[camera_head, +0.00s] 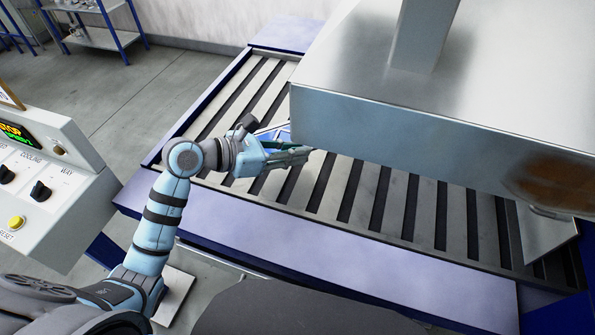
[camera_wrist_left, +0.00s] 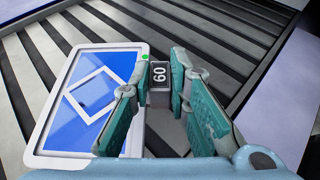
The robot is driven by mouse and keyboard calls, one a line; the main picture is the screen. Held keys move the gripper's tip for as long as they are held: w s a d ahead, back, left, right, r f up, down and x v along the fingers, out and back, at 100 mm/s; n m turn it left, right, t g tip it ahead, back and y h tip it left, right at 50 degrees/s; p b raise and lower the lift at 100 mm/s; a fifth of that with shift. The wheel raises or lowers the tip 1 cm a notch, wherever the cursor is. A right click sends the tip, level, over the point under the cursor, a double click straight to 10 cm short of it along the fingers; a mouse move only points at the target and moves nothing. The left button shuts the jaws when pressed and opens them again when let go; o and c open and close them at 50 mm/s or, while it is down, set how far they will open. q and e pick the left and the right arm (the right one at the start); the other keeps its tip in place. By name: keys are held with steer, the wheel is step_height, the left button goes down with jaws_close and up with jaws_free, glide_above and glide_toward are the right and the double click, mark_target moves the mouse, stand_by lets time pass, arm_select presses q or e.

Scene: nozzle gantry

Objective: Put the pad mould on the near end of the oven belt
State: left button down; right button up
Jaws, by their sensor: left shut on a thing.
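The pad mould (camera_wrist_left: 85,95) is a white-framed blue plate with a white diamond outline and a green dot at one corner. In the wrist view it lies left of the fingers, over the slatted oven belt (camera_wrist_left: 250,37). My left gripper (camera_wrist_left: 158,88) is shut on its grey block marked 60 (camera_wrist_left: 159,76). In the head view my left gripper (camera_head: 298,156) is over the belt (camera_head: 370,195), beside the oven hood. The mould (camera_head: 272,132) is mostly hidden behind the gripper and hood there. I cannot tell whether it touches the slats. My right gripper is out of view.
The metal oven hood (camera_head: 400,125) overhangs the belt close to the gripper's right. A purple side rail (camera_head: 300,240) runs along the belt's front. A control panel (camera_head: 45,180) with knobs stands at left. Bare slats show left of the gripper.

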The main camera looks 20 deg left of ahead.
arm_select(q)
step_height(320, 180, down, 5)
steer(key=shift+w+r, duration=0.1)
steer(key=shift+w, duration=0.05)
steer(key=f, duration=0.2)
steer(key=w+f+b, duration=0.1)
steer(key=f, duration=0.1)
steer(key=shift+f, duration=0.4)
steer(key=shift+s+f, duration=0.15)
steer(key=shift+f, duration=0.15)
steer(key=shift+s+r, duration=0.15)
steer(key=shift+s, duration=0.05)
steer(key=c, duration=1.5)
jaws_free()
steer(key=shift+w+f, duration=0.1)
steer(key=shift+f, duration=0.1)
steer(key=shift+c, duration=0.2)
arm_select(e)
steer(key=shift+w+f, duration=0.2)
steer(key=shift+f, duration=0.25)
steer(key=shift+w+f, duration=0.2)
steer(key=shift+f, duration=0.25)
arm_select(q)
steer(key=shift+r, duration=0.2)
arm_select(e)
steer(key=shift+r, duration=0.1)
